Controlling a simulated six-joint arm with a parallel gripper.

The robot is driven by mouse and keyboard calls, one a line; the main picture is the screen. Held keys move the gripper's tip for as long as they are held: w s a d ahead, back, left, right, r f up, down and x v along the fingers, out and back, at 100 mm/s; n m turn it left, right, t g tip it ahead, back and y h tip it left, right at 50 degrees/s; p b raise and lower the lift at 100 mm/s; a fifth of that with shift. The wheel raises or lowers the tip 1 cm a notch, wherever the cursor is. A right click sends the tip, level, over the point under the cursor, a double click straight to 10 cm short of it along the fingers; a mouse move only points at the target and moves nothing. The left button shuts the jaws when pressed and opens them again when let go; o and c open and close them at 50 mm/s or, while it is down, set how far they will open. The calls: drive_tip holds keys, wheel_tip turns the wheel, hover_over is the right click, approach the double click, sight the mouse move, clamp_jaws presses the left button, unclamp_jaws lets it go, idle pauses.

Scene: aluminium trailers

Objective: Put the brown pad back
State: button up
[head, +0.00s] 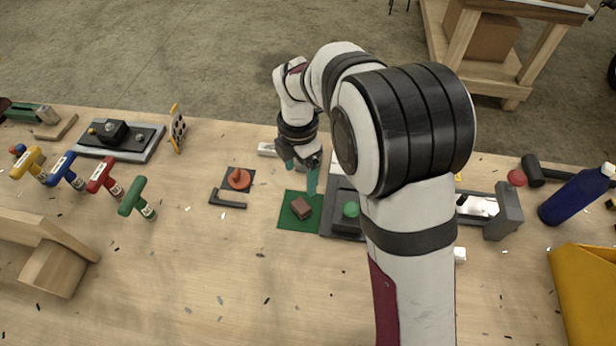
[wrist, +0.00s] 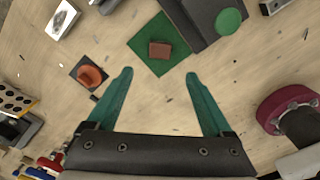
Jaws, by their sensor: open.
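The brown pad (head: 301,207) is a small reddish-brown block lying on a dark green square mat (head: 287,220). In the wrist view the brown pad (wrist: 160,50) sits near the middle of the green mat (wrist: 177,33), ahead of my fingers. My gripper (head: 300,175) is above the table, just behind the mat in the head view. In the wrist view my gripper (wrist: 160,73) has its two teal fingers spread wide, with nothing between them. The pad lies beyond the fingertips, apart from them.
A dark grey fixture with a green round button (head: 351,209) stands right of the mat. An orange knob on a dark square (head: 239,179) and a black L-shaped piece (head: 227,199) lie left. Coloured T-handles (head: 137,198) stand farther left. The table front is mostly clear.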

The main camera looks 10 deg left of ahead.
drive_tip(key=s+d+r+m, duration=0.7)
drive_tip(key=d+m, duration=0.1)
drive_tip(key=m, duration=0.3)
drive_tip(key=s+d+r+m+y, duration=0.1)
drive_tip(key=s+d+m, duration=0.2)
drive_tip(key=s+m, duration=0.6)
drive_tip(key=s+d+m, duration=0.4)
drive_tip(key=s+m, duration=0.5)
drive_tip(key=m, duration=0.3)
drive_tip(key=shift+r+m+y, duration=0.3)
drive_tip(key=shift+r+y, duration=0.1)
